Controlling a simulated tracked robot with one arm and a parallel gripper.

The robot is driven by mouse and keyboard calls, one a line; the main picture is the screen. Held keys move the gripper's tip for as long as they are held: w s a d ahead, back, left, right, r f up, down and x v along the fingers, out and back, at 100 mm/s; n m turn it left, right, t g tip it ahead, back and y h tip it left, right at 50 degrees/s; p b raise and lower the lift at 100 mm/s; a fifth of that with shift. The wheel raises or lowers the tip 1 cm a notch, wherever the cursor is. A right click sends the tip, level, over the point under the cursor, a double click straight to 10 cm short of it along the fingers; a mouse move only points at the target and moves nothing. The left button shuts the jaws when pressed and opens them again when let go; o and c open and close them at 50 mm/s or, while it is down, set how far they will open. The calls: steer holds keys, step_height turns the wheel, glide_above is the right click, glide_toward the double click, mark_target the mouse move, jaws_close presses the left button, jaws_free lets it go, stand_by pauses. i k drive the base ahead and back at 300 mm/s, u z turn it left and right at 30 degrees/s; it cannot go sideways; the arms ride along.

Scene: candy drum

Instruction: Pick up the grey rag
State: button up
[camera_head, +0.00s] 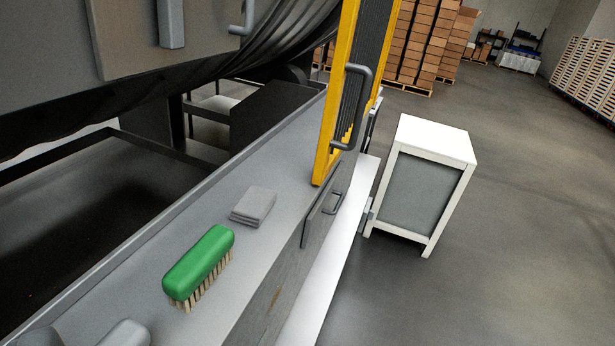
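The grey rag (254,206) lies folded in a small flat stack on a long grey ledge (150,262), near the middle of the view. A green brush (199,266) with pale bristles lies on the same ledge, nearer to me and left of the rag. My gripper (82,338) shows only as two rounded grey fingertips at the bottom left edge, with a gap between them. It looks open and empty. It is apart from the rag, with the brush between them in the picture. The rest of the gripper is out of frame.
A yellow-framed guard (336,100) with a grey handle stands just beyond the rag. A dark drum machine (110,60) fills the upper left. A white cabinet (436,140) stands on the floor to the right. Stacked boxes (421,45) are far behind. Floor at right is clear.

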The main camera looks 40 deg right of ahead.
mark_target(252, 209)
steer(key=z, duration=0.3)
steer(key=i, duration=0.9)
steer(key=z, duration=0.45)
